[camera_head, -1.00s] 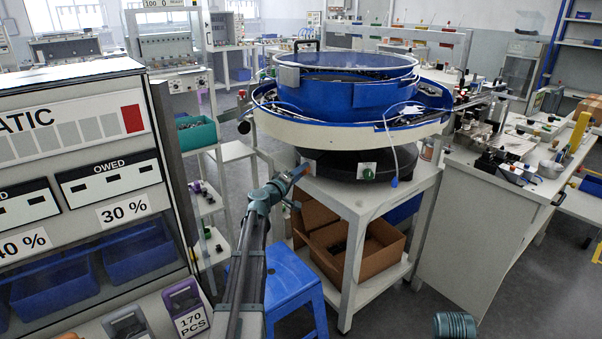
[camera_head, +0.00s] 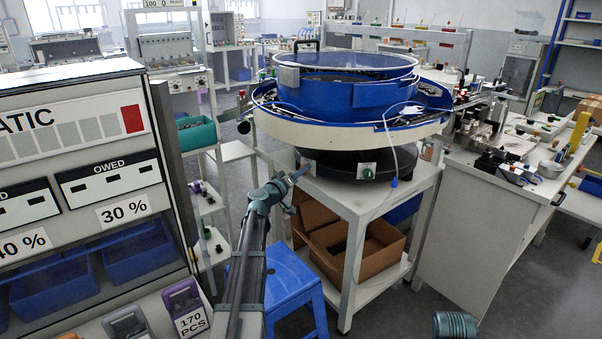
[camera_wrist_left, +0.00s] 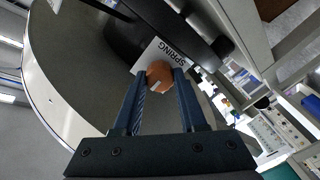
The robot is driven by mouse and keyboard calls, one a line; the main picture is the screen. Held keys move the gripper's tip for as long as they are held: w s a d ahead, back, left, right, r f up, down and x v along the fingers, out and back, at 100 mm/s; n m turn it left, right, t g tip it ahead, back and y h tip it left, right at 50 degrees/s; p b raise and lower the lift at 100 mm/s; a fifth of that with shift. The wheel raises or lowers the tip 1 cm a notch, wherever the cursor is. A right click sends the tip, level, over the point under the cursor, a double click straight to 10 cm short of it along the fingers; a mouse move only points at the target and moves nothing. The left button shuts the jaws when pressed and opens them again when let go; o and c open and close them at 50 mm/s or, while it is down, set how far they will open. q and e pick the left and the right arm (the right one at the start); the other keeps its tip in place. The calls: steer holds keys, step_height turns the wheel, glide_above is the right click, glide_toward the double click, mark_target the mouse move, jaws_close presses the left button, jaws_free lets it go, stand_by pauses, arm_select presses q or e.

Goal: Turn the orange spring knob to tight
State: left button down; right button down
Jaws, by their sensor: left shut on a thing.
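The orange spring knob (camera_wrist_left: 160,78) shows in the left wrist view, in front of a white plate (camera_wrist_left: 150,57) lettered SPRING. A small pale mark shows on the knob's near face. My left gripper (camera_wrist_left: 162,72) has one finger on each side of the knob and is shut on it. In the head view my left gripper (camera_head: 298,174) is at the left side of the feeder's dark base (camera_head: 335,165); the orange knob cannot be made out there. My right gripper is not in view.
The blue bowl feeder (camera_head: 345,90) with its pale outer rim stands on a white table (camera_head: 345,195). A green knob (camera_head: 367,172) is on the base's front. A cardboard box (camera_head: 375,255) sits on the shelf below. A blue stool (camera_head: 290,280) stands beneath my left arm.

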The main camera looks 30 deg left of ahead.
arm_select(q)
steer(key=shift+c, duration=2.3)
jaws_free()
steer(key=s, duration=1.4)
steer(key=shift+a, duration=0.3)
